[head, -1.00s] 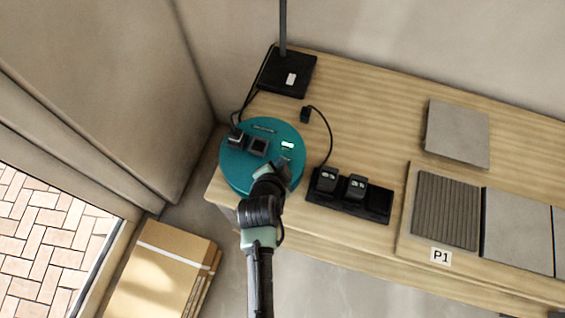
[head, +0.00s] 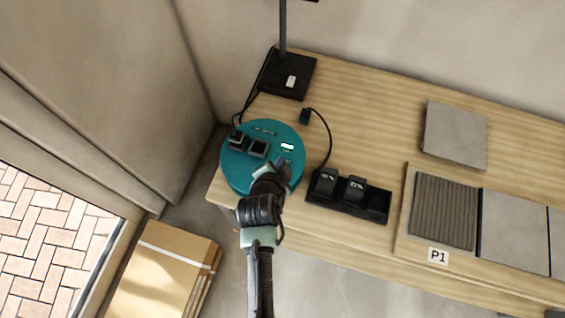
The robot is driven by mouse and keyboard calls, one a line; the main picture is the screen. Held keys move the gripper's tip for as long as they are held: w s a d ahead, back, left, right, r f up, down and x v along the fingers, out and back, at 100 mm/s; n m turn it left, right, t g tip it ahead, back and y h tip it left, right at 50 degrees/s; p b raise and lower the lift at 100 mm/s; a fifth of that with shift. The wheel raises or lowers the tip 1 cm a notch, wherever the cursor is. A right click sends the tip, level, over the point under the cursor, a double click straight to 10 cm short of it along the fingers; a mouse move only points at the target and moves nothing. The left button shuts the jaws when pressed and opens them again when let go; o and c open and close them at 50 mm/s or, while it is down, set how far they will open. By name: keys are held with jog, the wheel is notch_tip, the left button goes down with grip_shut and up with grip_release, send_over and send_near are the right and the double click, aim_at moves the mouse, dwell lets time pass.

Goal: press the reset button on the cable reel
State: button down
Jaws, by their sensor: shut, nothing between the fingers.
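The cable reel (head: 237,172) is a round teal disc near the left end of the wooden bench. Its top carries two dark sockets, one with a black plug (head: 236,138) in it and one empty socket (head: 259,148). A small lit white-green panel (head: 288,147) sits on its right side. My gripper (head: 280,163) is over the right part of the reel, below the lit panel, with its fingers shut and empty. I cannot tell whether the fingertips touch the reel. The reset button cannot be made out for certain; the gripper and wrist cover part of the reel's top.
A black charger dock (head: 348,204) with two battery packs stands right of the reel. A lamp base (head: 288,75) and a loose plug (head: 305,116) with its cable lie behind. Grey tiles (head: 455,135) and a P1 board (head: 405,232) are at right. Cardboard (head: 160,270) stands on the floor.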

notch_tip(320, 180, up, 5)
jog(key=p, duration=0.4)
dwell(1.0)
